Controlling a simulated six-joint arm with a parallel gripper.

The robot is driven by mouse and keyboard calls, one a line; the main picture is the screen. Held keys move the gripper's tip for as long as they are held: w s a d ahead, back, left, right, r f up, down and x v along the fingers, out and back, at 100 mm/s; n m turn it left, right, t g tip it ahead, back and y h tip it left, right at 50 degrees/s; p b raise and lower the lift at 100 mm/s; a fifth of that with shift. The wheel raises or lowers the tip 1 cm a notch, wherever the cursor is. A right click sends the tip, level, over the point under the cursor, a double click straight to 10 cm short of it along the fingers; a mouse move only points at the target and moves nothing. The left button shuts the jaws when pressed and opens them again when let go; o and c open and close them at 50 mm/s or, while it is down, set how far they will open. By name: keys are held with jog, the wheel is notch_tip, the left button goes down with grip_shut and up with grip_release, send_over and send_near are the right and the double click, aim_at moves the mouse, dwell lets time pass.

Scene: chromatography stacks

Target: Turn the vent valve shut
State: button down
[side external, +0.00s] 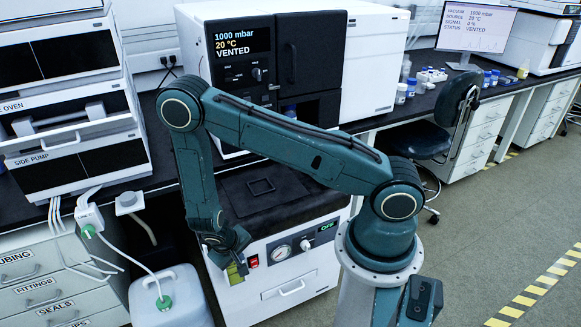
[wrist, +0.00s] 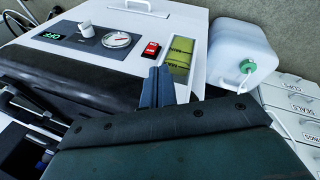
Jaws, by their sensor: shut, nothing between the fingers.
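A white knob (side external: 305,245) sits on the front panel of the low white unit under the bench; I cannot read a label naming it the vent valve. It also shows in the wrist view (wrist: 85,27), beside a round gauge (wrist: 117,40). My gripper (wrist: 158,72) is shut and empty, its dark fingers together close to the red switch and an olive-green piece. In the side external view my gripper (side external: 237,264) is low at the left end of the panel, well apart from the knob. The knob's exact turn is too small to tell.
The red switch (wrist: 151,49) and olive-green piece (wrist: 179,55) lie near my fingers. A green display (side external: 326,228) appears to read OFF. A white jug (side external: 170,297) with a green cap and tubing stands left of the unit. The instrument screen (side external: 240,43) reads 1000 mbar, VENTED.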

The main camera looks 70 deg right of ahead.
notch_tip(320, 180, up, 27)
jog(key=w+a+n+t+y, duration=0.1)
jog(key=w+a+t+y, duration=0.1)
jog(key=s+r+n+t+y, duration=0.2)
jog(key=s+r+n+t, duration=0.15)
jog(key=s+r, duration=1.5)
jog(key=w+d+r+m+h, duration=0.15)
jog(key=w+d+r, duration=0.3)
jog(key=w, duration=0.45)
jog(key=w+d+r+m+h, duration=0.1)
jog(key=w+d+m+h, duration=0.1)
jog(key=w+d, duration=0.6)
jog(key=w+d+r+m+h, duration=0.1)
jog(key=w+d+m+h, duration=0.1)
jog(key=w+d+m, duration=0.3)
jog(key=w+d, duration=0.4)
jog(key=d, duration=0.7)
jog(key=shift+t+h, duration=0.35)
jog(key=shift+w+d+f, duration=0.1)
jog(key=shift+d+f, duration=0.05)
jog(key=shift+f, duration=0.05)
